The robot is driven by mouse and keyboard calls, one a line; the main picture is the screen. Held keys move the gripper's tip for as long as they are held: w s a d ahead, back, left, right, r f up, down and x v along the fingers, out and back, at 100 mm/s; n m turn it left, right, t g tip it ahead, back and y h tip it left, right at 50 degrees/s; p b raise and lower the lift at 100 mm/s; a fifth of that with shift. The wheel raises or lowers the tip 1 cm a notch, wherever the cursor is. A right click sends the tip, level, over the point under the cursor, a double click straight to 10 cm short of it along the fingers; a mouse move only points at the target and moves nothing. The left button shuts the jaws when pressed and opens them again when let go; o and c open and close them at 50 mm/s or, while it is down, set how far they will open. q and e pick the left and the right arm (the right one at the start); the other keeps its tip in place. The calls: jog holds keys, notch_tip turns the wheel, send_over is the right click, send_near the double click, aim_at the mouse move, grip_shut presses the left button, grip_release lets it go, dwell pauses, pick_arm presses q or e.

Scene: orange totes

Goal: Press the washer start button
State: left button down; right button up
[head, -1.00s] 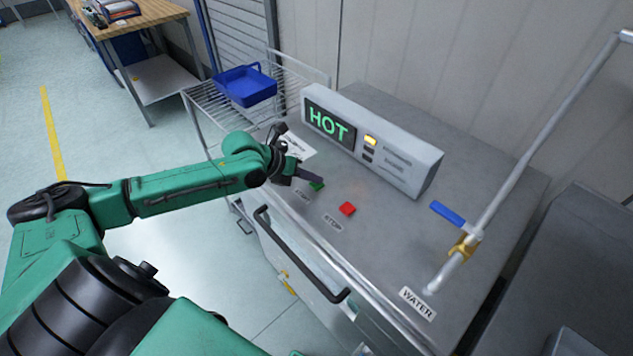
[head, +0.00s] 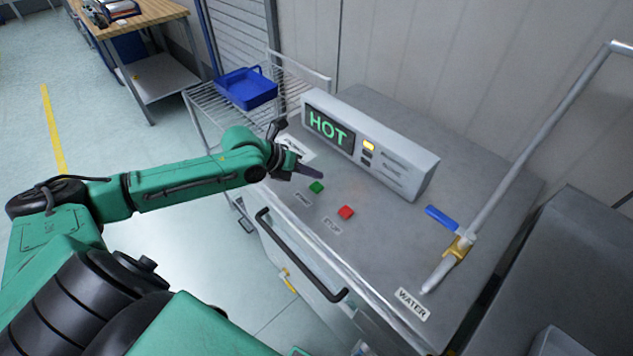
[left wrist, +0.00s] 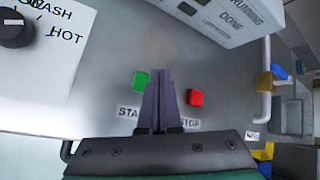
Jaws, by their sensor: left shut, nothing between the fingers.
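The washer (head: 405,262) has a grey metal top with a green button (head: 317,187) beside a START label and a red button (head: 346,212) beside a STOP label. A display box (head: 370,142) on it reads HOT, with one yellow light lit. My left gripper (head: 318,175) is shut and empty, its fingertips just behind the green button in the head view. In the left wrist view the shut fingers (left wrist: 162,78) lie between the green button (left wrist: 141,81) and the red button (left wrist: 195,97). Whether the fingertips touch the top cannot be told. My right gripper is not in view.
A water pipe (head: 508,172) with a blue valve handle (head: 441,217) rises at the right. A wire rack with a blue basket (head: 246,88) stands behind left. A black door handle (head: 300,258) runs along the washer's front. A wash dial (left wrist: 14,30) shows in the left wrist view.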

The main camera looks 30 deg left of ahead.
aim_at(313, 188)
pick_arm(q)
notch_tip(313, 188, up, 4)
jog(key=p, duration=0.2)
jog(key=shift+f+p, duration=0.15)
jog(key=shift+p, duration=0.2)
jog(key=shift+f, duration=0.15)
